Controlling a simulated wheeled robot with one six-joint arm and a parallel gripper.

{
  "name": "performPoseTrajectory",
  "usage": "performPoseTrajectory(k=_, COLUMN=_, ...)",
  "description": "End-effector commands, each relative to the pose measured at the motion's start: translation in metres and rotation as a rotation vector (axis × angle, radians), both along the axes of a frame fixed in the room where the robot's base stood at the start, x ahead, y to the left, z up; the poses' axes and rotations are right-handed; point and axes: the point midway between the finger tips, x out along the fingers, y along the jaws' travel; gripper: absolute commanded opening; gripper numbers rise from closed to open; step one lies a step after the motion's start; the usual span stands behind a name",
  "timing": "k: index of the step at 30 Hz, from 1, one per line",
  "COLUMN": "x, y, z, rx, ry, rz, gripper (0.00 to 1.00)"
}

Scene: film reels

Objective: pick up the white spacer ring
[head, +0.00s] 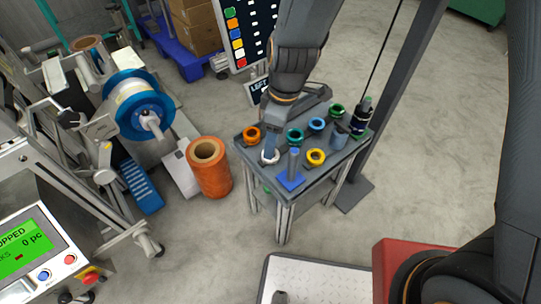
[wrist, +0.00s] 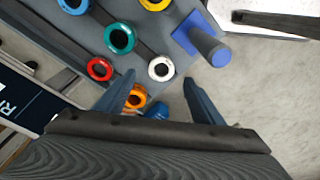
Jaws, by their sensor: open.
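The white spacer ring (head: 269,162) lies on the grey table at its left front, partly behind my gripper in the head view. My gripper (head: 271,148) reaches down from above over the ring. I cannot tell the exact height of the fingertips above the ring.
An orange ring (wrist: 137,88) lies close to the left finger. A blue-based post (head: 292,181) stands right of the white ring. Teal (wrist: 119,38), red (wrist: 99,68) and yellow (head: 315,157) rings share the table (head: 262,182). A large orange roll (head: 210,175) stands left.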

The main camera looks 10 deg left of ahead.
Motion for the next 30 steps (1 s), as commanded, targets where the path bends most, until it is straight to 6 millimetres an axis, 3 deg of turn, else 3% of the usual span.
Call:
performPoseTrajectory(k=12, x=-0.002, y=0.007, z=-0.051, rx=-0.001, ry=0.000, rz=-0.002, gripper=0.62)
performPoseTrajectory(k=21, x=-0.002, y=0.007, z=-0.054, rx=0.000, ry=-0.001, rz=-0.003, gripper=0.62)
performPoseTrajectory(k=29, x=-0.002, y=0.007, z=-0.054, rx=0.000, ry=-0.001, rz=-0.003, gripper=0.18)
performPoseTrajectory(k=30, x=-0.002, y=0.007, z=-0.054, rx=0.000, ry=-0.001, rz=-0.003, gripper=0.17)
